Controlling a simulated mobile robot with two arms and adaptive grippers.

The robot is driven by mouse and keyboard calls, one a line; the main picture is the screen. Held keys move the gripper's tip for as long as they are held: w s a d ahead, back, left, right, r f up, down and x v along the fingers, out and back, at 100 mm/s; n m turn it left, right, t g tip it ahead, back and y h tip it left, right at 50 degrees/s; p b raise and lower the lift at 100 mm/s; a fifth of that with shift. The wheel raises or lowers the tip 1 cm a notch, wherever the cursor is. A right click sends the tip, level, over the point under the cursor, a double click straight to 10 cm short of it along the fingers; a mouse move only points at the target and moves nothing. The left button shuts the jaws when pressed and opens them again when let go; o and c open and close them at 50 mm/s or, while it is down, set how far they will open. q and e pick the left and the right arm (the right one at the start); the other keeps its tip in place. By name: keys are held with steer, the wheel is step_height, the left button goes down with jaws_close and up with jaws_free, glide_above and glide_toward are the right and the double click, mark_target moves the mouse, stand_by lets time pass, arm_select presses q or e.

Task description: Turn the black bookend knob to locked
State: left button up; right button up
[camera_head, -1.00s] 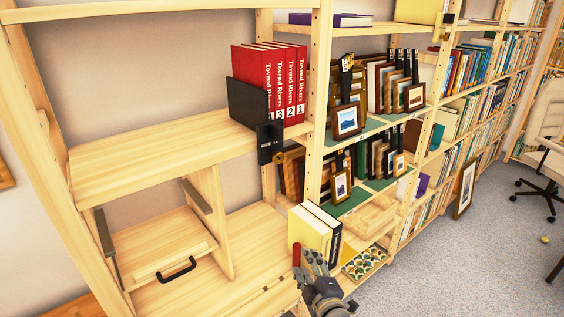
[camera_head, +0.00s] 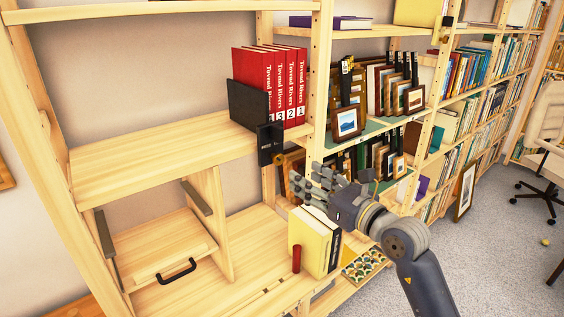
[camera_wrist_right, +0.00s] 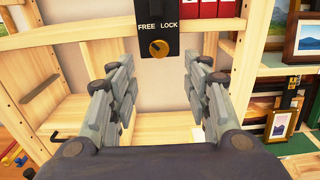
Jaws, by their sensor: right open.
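The black bookend (camera_head: 248,104) stands against the red books on the upper shelf. Its label plate (camera_head: 264,140) hangs over the shelf's front edge, with a brass knob (camera_head: 278,158) low on it. In the right wrist view the plate reads FREE on the left and LOCK on the right. The round knob (camera_wrist_right: 159,48) sits below and between the words; I cannot tell clearly which way it points. My right gripper (camera_head: 308,184) is open and empty, below and right of the knob, apart from it. In the wrist view the knob lies ahead between the fingers (camera_wrist_right: 159,66). My left gripper is not in view.
Red books (camera_head: 285,85) stand right of the bookend. A shelf upright (camera_head: 318,95) and framed prints (camera_head: 346,121) are to the right. A yellow book (camera_head: 308,240) and a red cylinder (camera_head: 296,259) stand below my gripper. The shelf left of the bookend is bare.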

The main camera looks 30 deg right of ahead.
mark_target(280, 161)
steer(key=w+p, duration=0.1)
steer(key=w, duration=0.2)
steer(key=w+p, duration=0.1)
steer(key=w, duration=0.4)
steer(key=shift+w+a+r+p, duration=0.15)
steer(key=shift+w+a+p, duration=0.2)
steer(key=shift+w+p, duration=0.05)
steer(key=shift+w+a, duration=0.1)
steer(key=shift+w, duration=0.6)
steer(key=c, duration=1.1)
